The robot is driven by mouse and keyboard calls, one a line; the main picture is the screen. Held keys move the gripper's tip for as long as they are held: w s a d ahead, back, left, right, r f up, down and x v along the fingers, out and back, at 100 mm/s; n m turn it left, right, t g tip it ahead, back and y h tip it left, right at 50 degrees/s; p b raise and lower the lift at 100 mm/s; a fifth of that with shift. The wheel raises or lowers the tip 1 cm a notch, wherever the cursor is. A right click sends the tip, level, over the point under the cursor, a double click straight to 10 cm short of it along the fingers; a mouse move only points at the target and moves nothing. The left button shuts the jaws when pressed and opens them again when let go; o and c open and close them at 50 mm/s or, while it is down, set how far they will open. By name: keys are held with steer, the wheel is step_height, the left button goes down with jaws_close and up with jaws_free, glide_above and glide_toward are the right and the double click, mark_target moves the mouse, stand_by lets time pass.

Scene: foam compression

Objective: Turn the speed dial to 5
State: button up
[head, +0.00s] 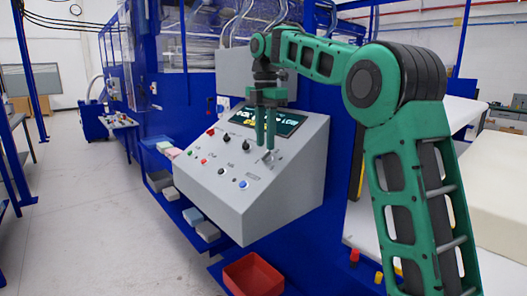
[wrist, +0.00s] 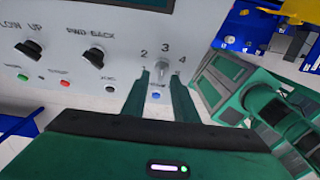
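The speed dial (wrist: 161,69) is a small grey knob on the sloped face of the grey control panel (head: 225,185). In the wrist view the numbers 2, 3 and 4 show around its upper side; no 5 is visible. It looks turned roughly towards the 3, but its exact pointing is hard to read. My gripper (wrist: 161,74) has its two green fingers apart, one on each side of the knob. I cannot tell whether they touch it. In the head view my gripper (head: 267,147) reaches down to the panel's upper right and partly hides the dial.
A lit display (head: 290,122) sits just above the dial. Two black knobs (wrist: 92,58) are to the left, and a blue button (wrist: 156,96) is below the dial. A red bin (head: 252,275) stands below the panel. Open floor lies to the left.

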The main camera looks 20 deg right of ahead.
mark_target(266, 153)
steer(key=shift+f, duration=1.7)
jaws_close()
